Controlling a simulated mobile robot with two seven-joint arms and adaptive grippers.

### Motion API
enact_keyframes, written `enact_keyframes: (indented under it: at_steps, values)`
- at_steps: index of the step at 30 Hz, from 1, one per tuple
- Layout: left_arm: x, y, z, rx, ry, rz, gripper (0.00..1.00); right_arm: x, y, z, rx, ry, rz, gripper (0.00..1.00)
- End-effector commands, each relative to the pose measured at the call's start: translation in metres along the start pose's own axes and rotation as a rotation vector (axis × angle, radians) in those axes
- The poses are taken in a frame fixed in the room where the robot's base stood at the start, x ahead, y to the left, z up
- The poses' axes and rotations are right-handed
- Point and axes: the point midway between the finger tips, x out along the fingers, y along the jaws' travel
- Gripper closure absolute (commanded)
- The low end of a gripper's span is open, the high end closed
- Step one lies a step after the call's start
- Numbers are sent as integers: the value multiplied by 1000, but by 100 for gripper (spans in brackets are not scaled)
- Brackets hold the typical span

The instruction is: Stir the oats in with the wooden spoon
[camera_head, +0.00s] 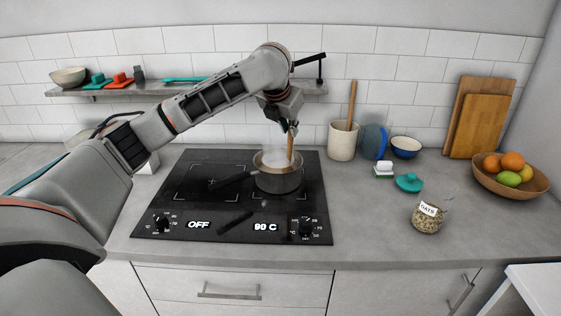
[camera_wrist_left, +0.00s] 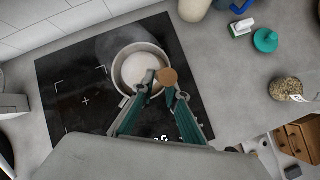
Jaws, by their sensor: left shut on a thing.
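My left gripper (camera_head: 290,127) is above the pot, shut on the upper part of the wooden spoon (camera_head: 290,147). The spoon stands nearly upright with its lower end down in the pot. In the left wrist view the round spoon end (camera_wrist_left: 168,76) shows between the fingertips (camera_wrist_left: 158,80). The dark-handled metal pot (camera_head: 279,181) sits on the right side of the black cooktop. Its contents look whitish, with steam over them; the spoon's lower end is hidden. The glass jar labelled OATS (camera_head: 427,218) stands open on the counter at right, with oats in it. My right gripper is not in view.
The cooktop (camera_head: 190,217) reads OFF at left and 90 C at right. A fruit bowl (camera_head: 511,188) is farther right. A shelf (camera_head: 215,88) runs behind my arm.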

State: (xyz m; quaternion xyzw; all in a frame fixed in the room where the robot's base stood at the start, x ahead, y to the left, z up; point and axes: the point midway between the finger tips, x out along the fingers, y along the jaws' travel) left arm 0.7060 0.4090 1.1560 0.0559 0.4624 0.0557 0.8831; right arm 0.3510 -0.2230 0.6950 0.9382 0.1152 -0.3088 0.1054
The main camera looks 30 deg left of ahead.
Motion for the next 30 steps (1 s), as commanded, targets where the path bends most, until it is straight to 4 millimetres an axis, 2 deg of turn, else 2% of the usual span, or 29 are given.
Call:
enact_keyframes:
  at_steps: [30]
  values:
    - [-9,20,-7,0,3,-14,100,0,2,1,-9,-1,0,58]
